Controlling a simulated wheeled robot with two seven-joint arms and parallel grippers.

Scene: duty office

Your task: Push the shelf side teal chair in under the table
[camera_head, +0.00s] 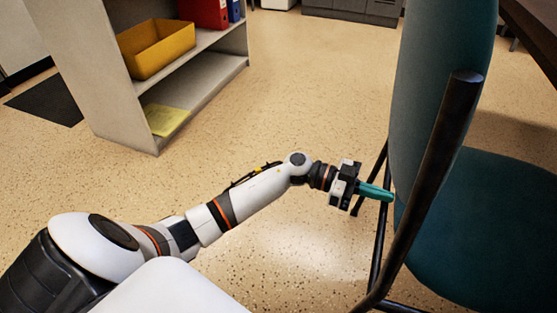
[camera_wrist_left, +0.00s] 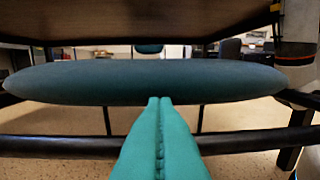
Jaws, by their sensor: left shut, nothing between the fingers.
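The teal chair (camera_head: 440,90) stands at the right of the head view, with a teal back, teal seat (camera_head: 490,220) and black tube frame. My left gripper (camera_head: 388,194) is shut and empty, its teal fingers pointing right at the lower part of the chair's back. I cannot tell whether the tips touch it. In the left wrist view the shut fingers (camera_wrist_left: 160,105) point at a wide teal pad of the chair (camera_wrist_left: 150,80). A dark table (camera_head: 535,30) shows at the upper right, and its wooden surface (camera_wrist_left: 150,20) spans the top of the wrist view. My right gripper is not in view.
A grey shelf (camera_head: 120,95) stands at the upper left with a yellow bin (camera_head: 158,47), a red binder (camera_head: 205,12) and a yellow item (camera_head: 165,119). Grey cabinets (camera_head: 350,10) are at the back. The speckled floor between shelf and chair is clear.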

